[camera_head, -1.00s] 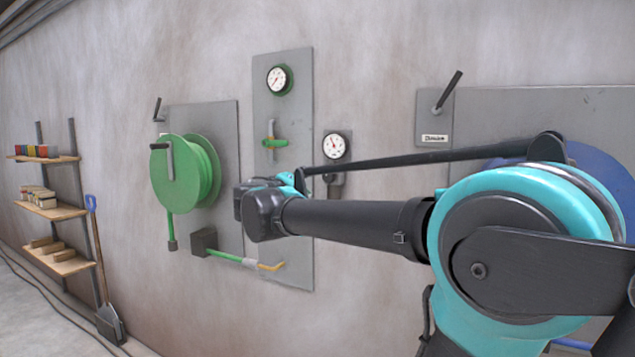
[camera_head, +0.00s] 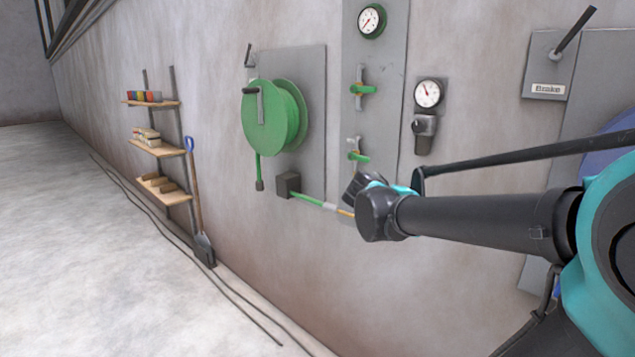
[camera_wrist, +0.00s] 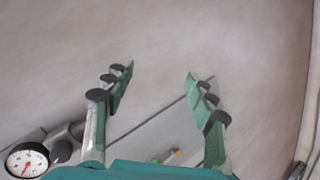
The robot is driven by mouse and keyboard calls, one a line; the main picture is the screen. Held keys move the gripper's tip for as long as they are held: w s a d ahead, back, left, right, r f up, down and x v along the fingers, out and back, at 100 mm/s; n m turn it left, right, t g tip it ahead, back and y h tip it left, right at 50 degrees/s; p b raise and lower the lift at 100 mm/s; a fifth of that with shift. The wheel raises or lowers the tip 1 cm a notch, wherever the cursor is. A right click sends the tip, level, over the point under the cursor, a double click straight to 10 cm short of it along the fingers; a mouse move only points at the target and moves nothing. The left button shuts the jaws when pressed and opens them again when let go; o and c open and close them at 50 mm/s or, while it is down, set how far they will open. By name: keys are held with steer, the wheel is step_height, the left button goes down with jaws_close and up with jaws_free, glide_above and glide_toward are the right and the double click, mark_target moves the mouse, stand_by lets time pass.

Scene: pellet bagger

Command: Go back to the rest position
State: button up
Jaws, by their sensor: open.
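My gripper (camera_wrist: 158,85) shows in the wrist view with its two green fingers wide apart. Nothing is between them; bare wall lies beyond. In the head view my arm reaches in from the right, and its wrist end is in front of the wall, overlapping the lower part of the valve panel (camera_head: 374,80). A round gauge (camera_wrist: 27,160) is at the lower left of the wrist view.
A green hose reel (camera_head: 268,118) hangs on the wall, with a green wand (camera_head: 308,199) below it. A shelf rack (camera_head: 158,149) and a shovel (camera_head: 203,245) stand farther left. Hoses (camera_head: 190,250) lie along the wall's foot. The floor (camera_head: 60,240) at left is clear.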

steer(key=s+a+f+g+y, duration=0.1)
steer(key=s+a+f+y, duration=0.2)
steer(key=s+f, duration=0.3)
steer(key=s+a+f+m+g+y, duration=0.1)
steer(key=s+f, duration=0.4)
steer(key=f, duration=0.6)
steer(key=s+a+f+g+y, duration=0.1)
steer(key=s+a+f+y, duration=0.3)
steer(key=f, duration=0.5)
steer(key=s+y, duration=0.1)
steer(key=s, duration=0.1)
steer(key=shift+s+a+f+g, duration=0.25)
steer(key=shift+s+a+g, duration=0.05)
steer(key=shift+a+g, duration=0.1)
